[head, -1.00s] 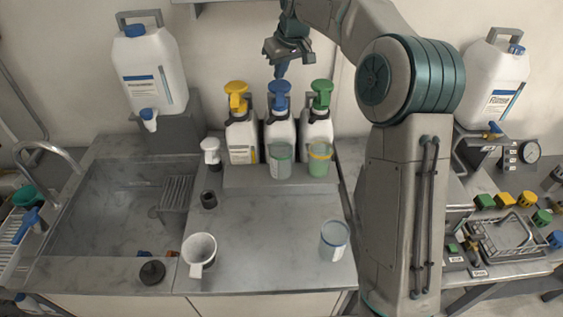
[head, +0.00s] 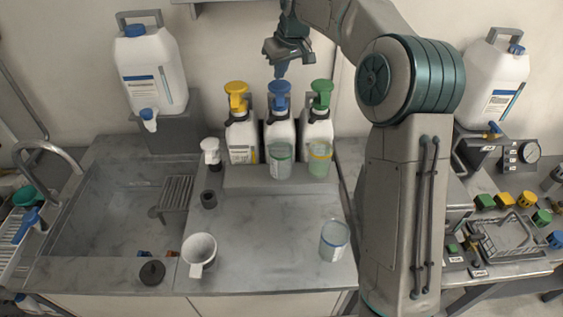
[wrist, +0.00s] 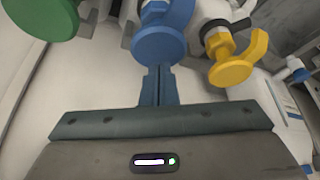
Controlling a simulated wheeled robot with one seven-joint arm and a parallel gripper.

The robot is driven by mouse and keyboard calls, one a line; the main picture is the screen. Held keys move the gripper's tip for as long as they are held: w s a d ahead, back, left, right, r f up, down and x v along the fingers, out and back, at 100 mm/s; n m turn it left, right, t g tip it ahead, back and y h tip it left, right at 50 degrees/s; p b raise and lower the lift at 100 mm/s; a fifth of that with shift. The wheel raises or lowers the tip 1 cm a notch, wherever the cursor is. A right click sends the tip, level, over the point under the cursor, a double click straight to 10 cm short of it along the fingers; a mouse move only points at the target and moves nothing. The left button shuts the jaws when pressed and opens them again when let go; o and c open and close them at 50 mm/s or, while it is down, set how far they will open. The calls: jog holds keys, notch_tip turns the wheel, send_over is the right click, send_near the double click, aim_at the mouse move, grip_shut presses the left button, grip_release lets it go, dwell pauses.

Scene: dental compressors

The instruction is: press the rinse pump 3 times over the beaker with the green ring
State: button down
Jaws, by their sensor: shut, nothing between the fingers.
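Three white bottles with pump heads stand in a row at the back: yellow (head: 237,95), blue (head: 279,96) and green (head: 321,93). I cannot read which is labelled rinse. The beaker with the green ring (head: 280,164) stands in front of the blue-pump bottle, below its spout. A beaker with a yellow ring (head: 319,160) stands in front of the green-pump bottle. My gripper (head: 281,73) is shut and empty, pointing down just above the blue pump head. In the wrist view its fingers (wrist: 158,75) overlap the blue head (wrist: 160,38); whether they touch cannot be told.
A blue-ringed beaker (head: 334,240) stands at the counter's front right. A white mug-like cup (head: 199,252) and a black knob (head: 152,273) are at the front left. The sink (head: 115,225) lies left. The middle of the counter is clear.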

aim_at(281, 85)
jog(key=shift+f, duration=0.15)
jog(key=shift+f+b, duration=1.6)
jog(key=shift+f, duration=0.65)
jog(key=shift+r, duration=0.1)
jog(key=shift+r+p, duration=2.05)
jog(key=shift+r, duration=0.2)
jog(key=shift+f, duration=0.15)
